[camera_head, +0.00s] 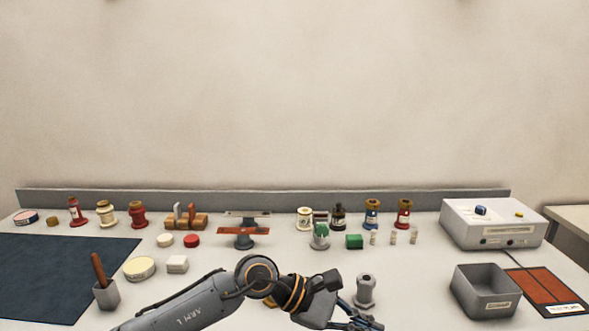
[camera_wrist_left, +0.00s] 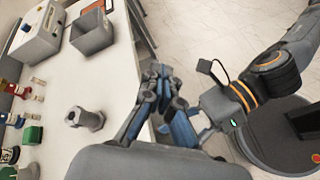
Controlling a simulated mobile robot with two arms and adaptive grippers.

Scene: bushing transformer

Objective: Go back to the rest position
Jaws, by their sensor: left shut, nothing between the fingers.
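My left arm comes in from the left along the front of the bench in the head view. Its gripper (camera_head: 362,323) is at the bottom edge, just in front of a grey metal bushing-like part (camera_head: 365,291). In the left wrist view the left gripper (camera_wrist_left: 158,72) is shut and empty, over the bench's front edge. The grey part stands upright on the bench, apart from the fingers, and also shows in the wrist view (camera_wrist_left: 85,118). My right arm shows at the right of the wrist view; its fingers are partly hidden behind mine.
A grey bin (camera_head: 486,292) and a white instrument box (camera_head: 492,222) stand at the right. Red and blue bushings, small blocks and a balance-like stand (camera_head: 244,230) line the back. A dark mat (camera_head: 60,275) covers the left; a brush holder (camera_head: 106,295) stands beside it.

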